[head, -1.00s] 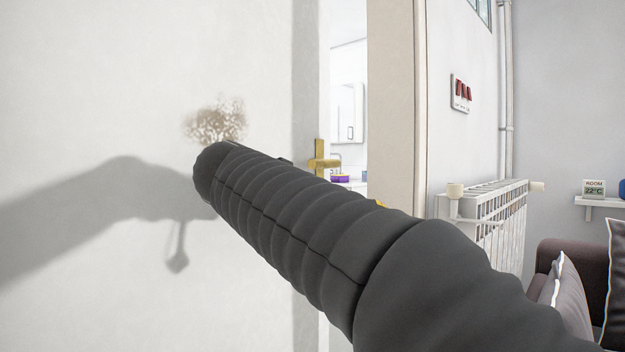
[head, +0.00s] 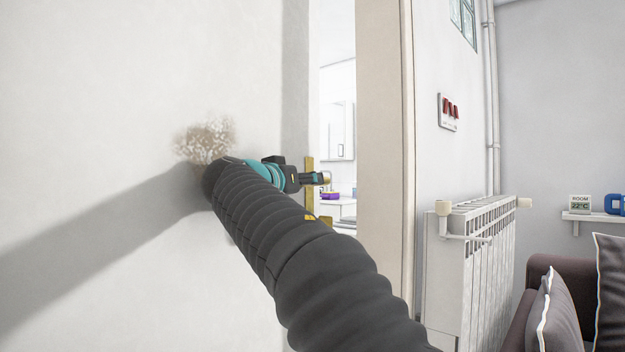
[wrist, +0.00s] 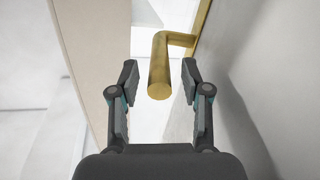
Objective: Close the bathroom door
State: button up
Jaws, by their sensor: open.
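The bathroom door stands ajar, with a bright gap beside it in the head view. Its pale face (wrist: 255,60) fills the right side of the wrist view. A brass lever handle (wrist: 160,75) juts from it toward the wrist camera; its brass plate (head: 310,187) shows in the head view, partly behind my arm. My gripper (head: 325,178) is at the handle, with its fingers apart. In the wrist view my gripper (wrist: 160,82) has one finger on each side of the lever's end, with space visible on both sides.
The beige door frame (head: 385,130) stands just right of the gap. A white radiator (head: 470,250) and a dark sofa (head: 535,295) with cushions are farther right. A bathroom cabinet (head: 338,130) shows through the gap.

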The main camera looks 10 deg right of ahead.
jog(key=shift+x, duration=1.85)
grip_shut()
